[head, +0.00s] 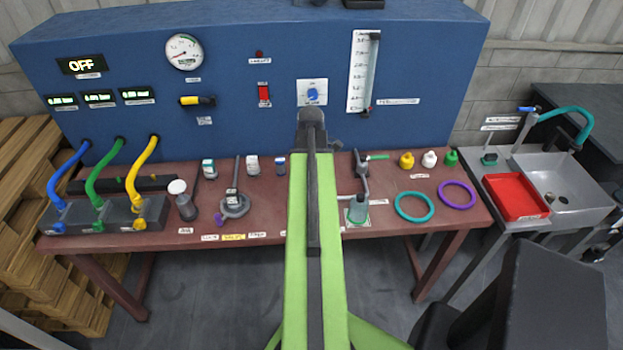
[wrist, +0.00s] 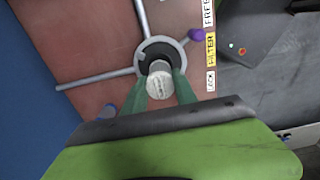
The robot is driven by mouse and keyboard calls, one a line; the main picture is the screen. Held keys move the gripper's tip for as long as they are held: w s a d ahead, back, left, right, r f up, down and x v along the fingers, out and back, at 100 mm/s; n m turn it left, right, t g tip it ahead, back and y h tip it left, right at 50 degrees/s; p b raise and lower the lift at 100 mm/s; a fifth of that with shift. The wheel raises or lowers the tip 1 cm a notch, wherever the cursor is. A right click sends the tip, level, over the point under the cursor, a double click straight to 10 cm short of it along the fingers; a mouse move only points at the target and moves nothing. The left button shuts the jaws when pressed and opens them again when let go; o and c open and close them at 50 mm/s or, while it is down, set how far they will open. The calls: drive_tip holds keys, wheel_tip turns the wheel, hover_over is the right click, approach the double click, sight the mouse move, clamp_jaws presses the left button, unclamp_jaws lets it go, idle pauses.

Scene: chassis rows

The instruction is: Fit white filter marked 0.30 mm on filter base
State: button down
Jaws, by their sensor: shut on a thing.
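In the wrist view my gripper (wrist: 160,88) has its two green fingers closed on the sides of a small white filter (wrist: 158,82). Dark marks show on the filter's face, but I cannot read them. Just beyond it is the filter base (wrist: 141,55), a grey ring with a dark opening, grey rods and a purple knob (wrist: 196,34). The filter overlaps the near part of the opening; I cannot tell whether it touches. In the head view the filter base (head: 236,208) stands on the bench left of my arm. My gripper is not clearly visible there.
Small white-and-coloured containers (head: 253,165) stand behind the base. A grey jar with a white lid (head: 186,206) is to its left. A yellow FILTER label (wrist: 211,49) lies along the bench's front edge. The blue panel (head: 230,110) rises behind the bench (head: 300,235).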

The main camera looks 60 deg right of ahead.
drive_tip(key=shift+f+b, duration=1.35)
drive_tip(key=shift+f, duration=0.1)
drive_tip(key=c, duration=0.9)
unclamp_jaws()
drive_tip(key=shift+r, duration=0.1)
drive_tip(key=shift+r, duration=0.15)
wheel_tip(320, 180, up, 17)
drive_tip(key=p, duration=1.7)
drive_tip(key=shift+p, duration=0.3)
